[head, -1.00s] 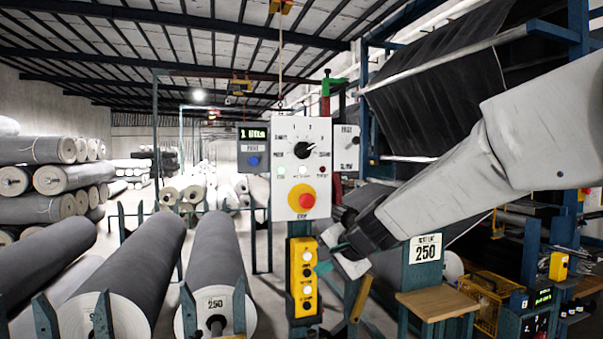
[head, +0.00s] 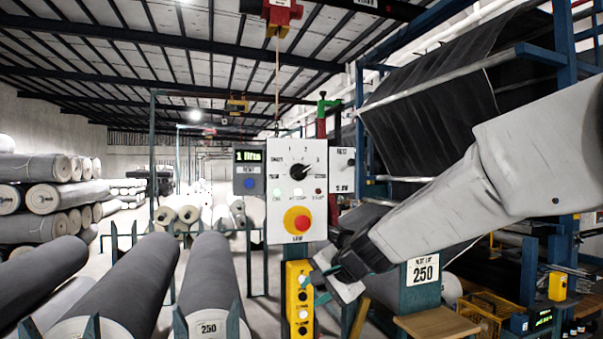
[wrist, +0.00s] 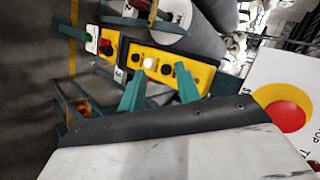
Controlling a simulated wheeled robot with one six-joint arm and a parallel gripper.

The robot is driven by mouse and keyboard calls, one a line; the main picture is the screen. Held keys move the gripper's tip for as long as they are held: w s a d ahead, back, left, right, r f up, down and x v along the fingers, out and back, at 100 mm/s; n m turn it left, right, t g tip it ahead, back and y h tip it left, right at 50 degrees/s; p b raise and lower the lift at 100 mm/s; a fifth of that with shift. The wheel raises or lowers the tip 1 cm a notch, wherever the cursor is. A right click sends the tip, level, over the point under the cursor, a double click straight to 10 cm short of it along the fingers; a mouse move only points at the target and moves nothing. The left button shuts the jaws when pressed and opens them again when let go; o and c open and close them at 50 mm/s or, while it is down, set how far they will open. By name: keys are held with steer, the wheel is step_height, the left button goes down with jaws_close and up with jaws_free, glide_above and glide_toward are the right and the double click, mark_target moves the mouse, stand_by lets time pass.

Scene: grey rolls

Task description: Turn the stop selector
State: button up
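The selector is a black rotary knob (head: 299,172) with a pointer on the white control panel (head: 283,212), with markings around it. Its pointer is angled up and to the right. A red stop button (head: 300,222) on a yellow disc sits below it; the button also shows at the right of the wrist view (wrist: 290,117). My gripper (head: 320,289) is below and right of the panel, in front of a yellow push-button box (head: 299,304). In the wrist view its two teal fingers (wrist: 160,88) stand apart with nothing held between them. The selector is out of the wrist view.
A dark display box (head: 249,171) with a blue button adjoins the panel's left side, and a smaller white panel (head: 342,171) its right. Large grey rolls (head: 212,275) fill the left.

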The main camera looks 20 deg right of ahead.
step_height(320, 180, up, 9)
steer(key=a+n+t+h, duration=0.1)
steer(key=a+t, duration=0.1)
steer(key=m+t+h, duration=0.2)
steer(key=t+h, duration=0.1)
steer(key=t, duration=0.4)
glide_toward(302, 172)
steer(key=w, duration=0.8)
steer(key=shift+w, duration=0.15)
jaws_close()
